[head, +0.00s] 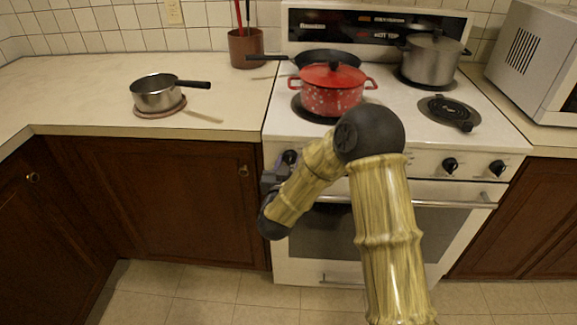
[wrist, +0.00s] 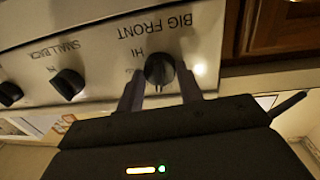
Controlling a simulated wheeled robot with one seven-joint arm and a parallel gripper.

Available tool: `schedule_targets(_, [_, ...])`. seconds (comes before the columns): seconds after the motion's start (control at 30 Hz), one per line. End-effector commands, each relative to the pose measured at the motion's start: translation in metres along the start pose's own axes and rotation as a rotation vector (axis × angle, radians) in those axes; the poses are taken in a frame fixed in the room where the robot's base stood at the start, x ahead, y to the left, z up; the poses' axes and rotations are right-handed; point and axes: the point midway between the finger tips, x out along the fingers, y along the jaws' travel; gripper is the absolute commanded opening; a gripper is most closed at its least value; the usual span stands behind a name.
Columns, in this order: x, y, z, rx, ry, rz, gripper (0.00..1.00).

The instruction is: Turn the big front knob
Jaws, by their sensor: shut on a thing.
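The big front knob (wrist: 159,69) is black and round with a raised grip bar. It sits on the white stove panel under the label "BIG FRONT", which reads upside down in the wrist view. In the head view the knob (head: 289,157) is at the left end of the stove's front panel. My gripper (wrist: 158,80) has one finger on each side of the knob and is shut on it. In the head view my gripper (head: 274,178) is at the panel's left end, mostly hidden behind my arm.
A small back knob (wrist: 67,84) sits beside it. More knobs (head: 450,164) are at the panel's right. A red pot (head: 332,95) stands on the stove above, with the oven handle (head: 450,204) below. A saucepan (head: 156,97) stands on the left counter.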

Motion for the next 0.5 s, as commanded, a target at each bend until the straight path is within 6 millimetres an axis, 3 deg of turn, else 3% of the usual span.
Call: schedule_targets(0.5, [-0.0003,0.0009,0.0021,0.417,-0.031,-0.005,0.13])
